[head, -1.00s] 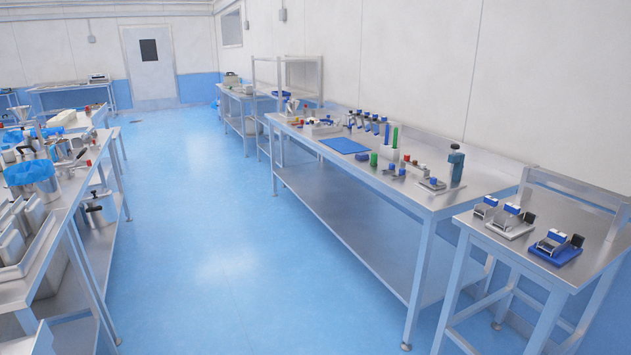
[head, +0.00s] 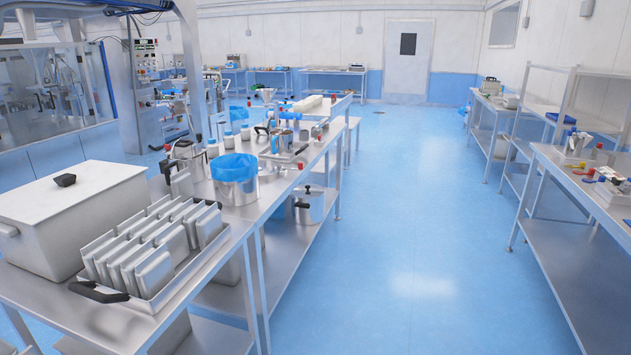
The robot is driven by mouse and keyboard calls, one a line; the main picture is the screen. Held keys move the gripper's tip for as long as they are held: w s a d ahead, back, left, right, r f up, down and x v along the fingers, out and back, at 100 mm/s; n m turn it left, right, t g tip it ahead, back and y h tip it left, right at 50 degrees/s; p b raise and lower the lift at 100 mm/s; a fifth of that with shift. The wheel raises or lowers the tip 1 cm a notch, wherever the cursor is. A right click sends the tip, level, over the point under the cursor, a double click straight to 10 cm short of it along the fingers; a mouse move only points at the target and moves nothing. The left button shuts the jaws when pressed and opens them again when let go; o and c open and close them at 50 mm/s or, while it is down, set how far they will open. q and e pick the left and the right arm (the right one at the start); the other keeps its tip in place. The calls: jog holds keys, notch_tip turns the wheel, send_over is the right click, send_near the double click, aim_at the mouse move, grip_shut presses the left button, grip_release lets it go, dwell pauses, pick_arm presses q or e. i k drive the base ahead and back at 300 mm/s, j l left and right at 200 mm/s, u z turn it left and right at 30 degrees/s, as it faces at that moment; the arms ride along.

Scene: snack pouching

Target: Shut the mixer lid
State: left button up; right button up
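Neither of my grippers is in the head view. I cannot pick out with certainty which thing is the mixer or its lid. A large pale box with a flat lid and black knob (head: 66,180) stands on the left table, and its lid lies flat on top. A steel pot with dark handles (head: 309,206) sits on the lower shelf of that table. A steel container lined with a blue bag (head: 235,180) stands on the tabletop, open at the top. Small equipment (head: 285,135) behind it is too small to make out.
A tray of upright steel pouches or plates (head: 160,290) lies on the near left table (head: 110,325). An open blue floor aisle (head: 410,230) runs toward a door (head: 406,60). A steel bench (head: 575,200) lines the right, and a glazed machine (head: 60,90) stands far left.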

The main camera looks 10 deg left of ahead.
aim_at(186, 145)
jog(key=i+u, duration=0.85)
jog(key=i+l+u, duration=0.25)
jog(key=i+u, duration=0.15)
jog(key=i+l, duration=0.95)
jog(key=l, duration=0.2)
jog(key=u, duration=0.05)
